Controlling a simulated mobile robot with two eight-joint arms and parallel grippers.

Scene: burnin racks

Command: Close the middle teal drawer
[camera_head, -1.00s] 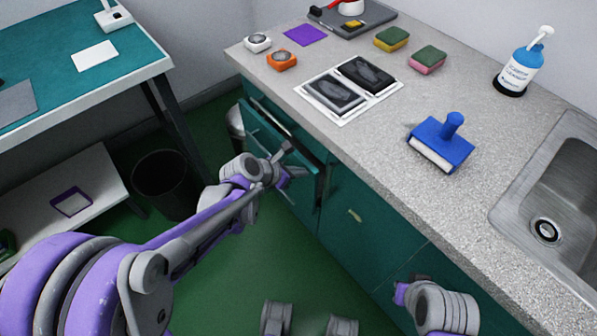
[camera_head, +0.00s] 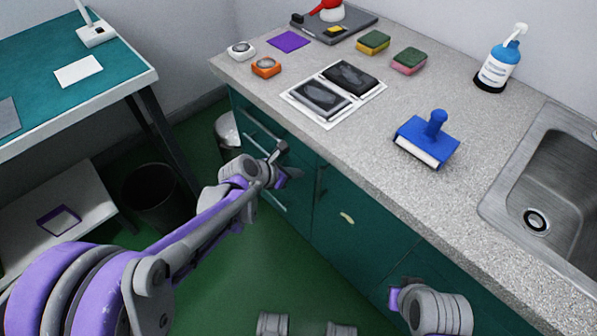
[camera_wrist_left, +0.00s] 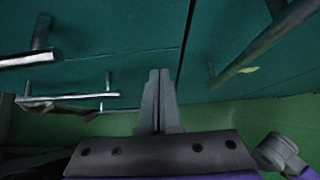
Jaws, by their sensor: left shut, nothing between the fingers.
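The teal drawer column stands under the counter at its left end. Its middle drawer (camera_head: 304,186) looks flush, or almost flush, with the cabinet front; my gripper hides its handle and part of its face. My left gripper (camera_head: 291,173) is shut and empty, right at the drawer fronts. In the left wrist view its closed fingers (camera_wrist_left: 158,98) point at the teal face (camera_wrist_left: 125,60), with bar handles to the left. I cannot tell whether the fingertips touch it. Part of my right arm shows at the lower right, without its fingers.
The speckled counter (camera_head: 385,190) overhangs the drawers and holds a blue stamp-like tool (camera_head: 428,140), sponges and a pump bottle (camera_head: 498,62). A black bin (camera_head: 155,195) stands on the left. The green floor in front of the cabinet is clear.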

